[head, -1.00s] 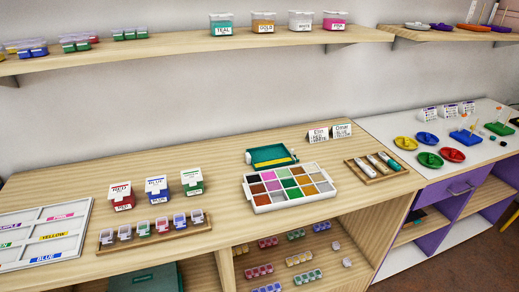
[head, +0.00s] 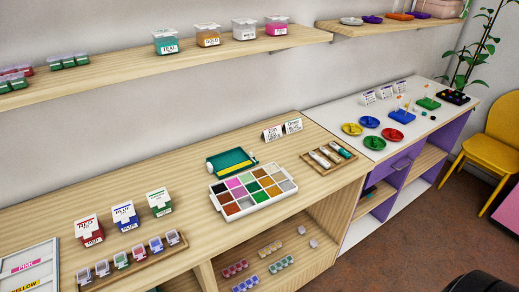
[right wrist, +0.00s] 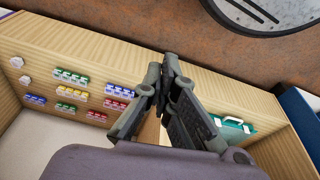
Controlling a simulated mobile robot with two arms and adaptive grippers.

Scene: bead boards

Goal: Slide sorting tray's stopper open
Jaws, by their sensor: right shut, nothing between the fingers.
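A teal tray (head: 226,158) lies on the wooden worktop, with a narrow yellow strip (head: 238,168) along its front side. It is small in the head view, so I cannot tell how a stopper on it sits. A white tray (head: 262,206) with several coloured compartments lies right in front of it. My right gripper (right wrist: 163,80) shows in the right wrist view, shut and empty, with its fingertips together. It is apart from both trays, which do not show in that view. My left gripper is not in view.
Small labelled boxes (head: 124,215) and a rack of little jars stand left of the trays. A wooden holder (head: 345,159) is on the right. Bead strips (right wrist: 68,76) sit in the open shelf below. A yellow chair (head: 497,130) stands at the far right.

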